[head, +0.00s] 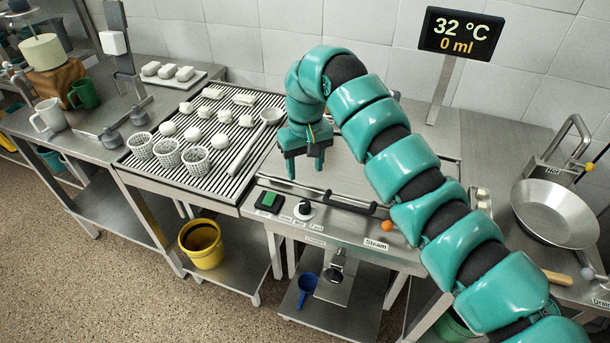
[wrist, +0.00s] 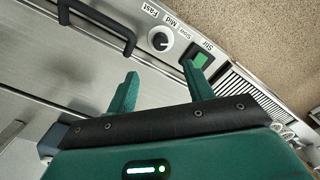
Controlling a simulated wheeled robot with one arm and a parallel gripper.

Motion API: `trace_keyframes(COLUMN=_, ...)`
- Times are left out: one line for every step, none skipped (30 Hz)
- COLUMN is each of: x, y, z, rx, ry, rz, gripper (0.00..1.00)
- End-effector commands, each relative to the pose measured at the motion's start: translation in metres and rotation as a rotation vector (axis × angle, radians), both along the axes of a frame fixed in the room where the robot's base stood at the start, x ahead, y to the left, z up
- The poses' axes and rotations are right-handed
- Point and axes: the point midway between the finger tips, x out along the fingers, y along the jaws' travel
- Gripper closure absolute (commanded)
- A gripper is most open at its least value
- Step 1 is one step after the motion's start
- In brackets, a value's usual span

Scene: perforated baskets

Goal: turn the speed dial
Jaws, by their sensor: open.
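The speed dial (head: 304,209) is a black knob on a pale round collar, on the front panel of the steel counter unit. It also shows in the wrist view (wrist: 160,41), beside labels reading Slow, Mid and Fast. A small light mark shows on the knob; I cannot tell for certain which label it points to. My gripper (head: 305,172) points down above the unit, behind and above the dial. In the wrist view my gripper (wrist: 167,68) has its two green fingers apart, with nothing between them. The dial lies just beyond the fingertips, not touched.
A green switch (head: 268,200) labelled Stir sits left of the dial. A black bar handle (head: 350,203) stands to its right, with an orange knob (head: 387,226) near a Steam label. A display (head: 460,36) reads 32 °C, 0 ml. A slatted rack (head: 235,180) holds baskets and pale pieces.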

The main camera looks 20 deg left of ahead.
Motion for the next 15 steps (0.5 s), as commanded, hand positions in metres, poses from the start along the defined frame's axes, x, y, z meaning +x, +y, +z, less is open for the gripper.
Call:
trace_keyframes(x=0.000, y=0.000, z=0.007, rx=-0.002, ry=-0.004, rz=0.000, gripper=0.48)
trace_keyframes(x=0.000, y=0.000, z=0.011, rx=-0.001, ry=-0.005, rz=-0.001, gripper=0.48)
trace_keyframes(x=0.000, y=0.000, z=0.016, rx=0.000, ry=-0.006, rz=-0.001, gripper=0.48)
trace_keyframes(x=0.000, y=0.001, z=0.019, rx=0.000, ry=-0.006, rz=0.001, gripper=0.48)
trace_keyframes(x=0.000, y=0.001, z=0.022, rx=0.000, ry=-0.006, rz=0.001, gripper=0.48)
trace_keyframes(x=0.000, y=0.001, z=0.026, rx=0.000, ry=-0.004, rz=0.001, gripper=0.48)
trace_keyframes(x=0.000, y=0.001, z=0.028, rx=0.001, ry=-0.004, rz=0.001, gripper=0.48)
trace_keyframes(x=0.000, y=0.001, z=0.030, rx=0.001, ry=-0.004, rz=0.001, gripper=0.48)
trace_keyframes(x=0.000, y=0.001, z=0.034, rx=0.000, ry=-0.005, rz=0.000, gripper=0.48)
trace_keyframes(x=0.000, y=0.000, z=0.035, rx=0.000, ry=-0.005, rz=0.000, gripper=0.48)
trace_keyframes(x=0.000, y=0.000, z=0.037, rx=0.001, ry=-0.004, rz=0.000, gripper=0.48)
trace_keyframes(x=0.000, y=0.000, z=0.039, rx=0.001, ry=-0.004, rz=0.000, gripper=0.48)
trace_keyframes(x=0.000, y=0.000, z=0.040, rx=0.001, ry=-0.003, rz=0.000, gripper=0.48)
trace_keyframes(x=0.000, y=0.000, z=0.040, rx=0.001, ry=-0.003, rz=-0.001, gripper=0.48)
trace_keyframes(x=0.000, y=0.000, z=0.041, rx=0.001, ry=-0.003, rz=-0.001, gripper=0.48)
